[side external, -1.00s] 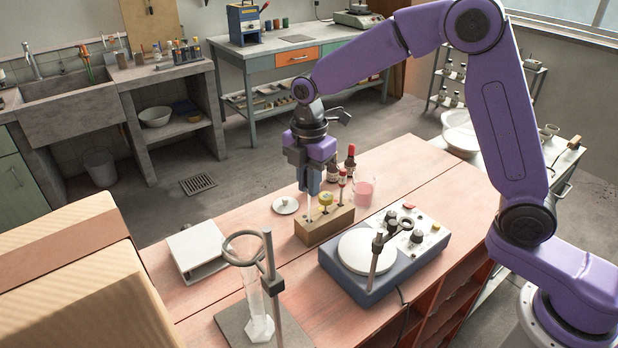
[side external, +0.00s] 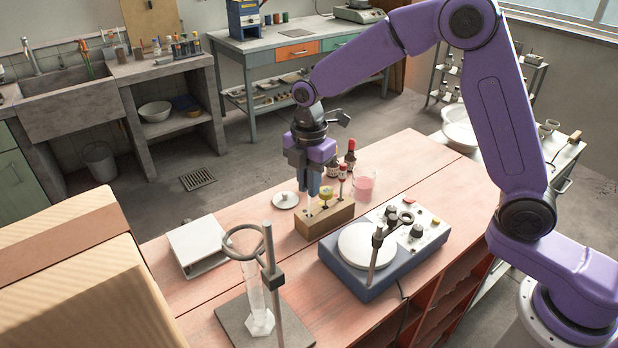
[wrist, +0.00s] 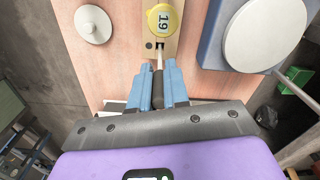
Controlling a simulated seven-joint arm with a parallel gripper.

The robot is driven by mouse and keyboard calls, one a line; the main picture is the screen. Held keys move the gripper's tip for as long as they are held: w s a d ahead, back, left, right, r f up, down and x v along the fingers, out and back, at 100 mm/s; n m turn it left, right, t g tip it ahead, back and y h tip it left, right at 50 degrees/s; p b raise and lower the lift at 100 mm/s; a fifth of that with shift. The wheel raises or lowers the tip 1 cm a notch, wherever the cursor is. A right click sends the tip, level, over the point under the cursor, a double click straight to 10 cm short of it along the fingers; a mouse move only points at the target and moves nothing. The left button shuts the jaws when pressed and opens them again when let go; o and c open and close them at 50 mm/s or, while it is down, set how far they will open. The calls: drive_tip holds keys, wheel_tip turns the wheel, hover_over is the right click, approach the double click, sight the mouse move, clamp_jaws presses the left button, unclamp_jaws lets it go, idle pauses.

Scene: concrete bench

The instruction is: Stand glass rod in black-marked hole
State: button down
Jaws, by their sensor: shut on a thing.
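A wooden block (side external: 325,222) with holes stands on the pink-topped bench. My gripper (side external: 313,190) is above its left end, pointing down. In the wrist view my gripper (wrist: 167,75) is shut on a thin pale glass rod (wrist: 158,62). The rod reaches down to the block, close to a dark spot. A round dark hole (wrist: 149,45) lies just left of the rod's line. I cannot tell whether the tip is inside a hole or just above it. A yellow round tag marked 19 (wrist: 161,20) is on a thing in the block.
A hotplate stirrer (side external: 385,248) with an upright clamp stands right of the block. A pink beaker (side external: 364,184) and red-capped bottles (side external: 350,158) are behind it. A ring stand with a glass cylinder (side external: 258,305) is in front.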

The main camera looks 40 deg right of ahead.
drive_tip(key=shift+f, duration=0.8)
drive_tip(key=c, duration=0.6)
unclamp_jaws()
drive_tip(key=shift+c, duration=0.2)
drive_tip(key=shift+r, duration=3.5)
